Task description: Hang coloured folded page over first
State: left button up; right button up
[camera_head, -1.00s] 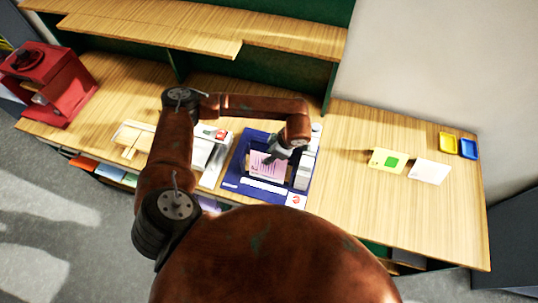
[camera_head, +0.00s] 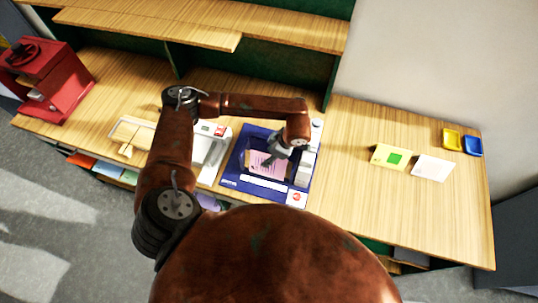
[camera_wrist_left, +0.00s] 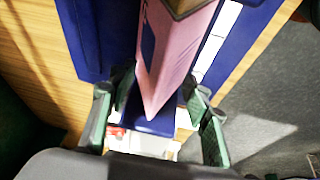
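A pink folded page (camera_head: 266,165) with printed lines sits within a dark holder on the blue mat (camera_head: 229,180). My left gripper (camera_head: 279,153) is over the page from behind. In the left wrist view the pink page (camera_wrist_left: 168,62) stands with its fold toward the camera, between the spread fingers of my left gripper (camera_wrist_left: 159,90). Gaps show on both sides of the fold, and I see no clear grip. Any other page under the pink one is hidden. My right gripper is not in view.
Yellow (camera_head: 452,139) and blue (camera_head: 473,146) trays are beyond. A red press (camera_head: 48,78) stands far left. A shelf (camera_head: 150,27) overhangs the back.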

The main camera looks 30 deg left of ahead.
pick_arm(q)
jog(key=v, duration=1.2)
jog(key=shift+s+a, duration=0.1)
dwell(0.4)
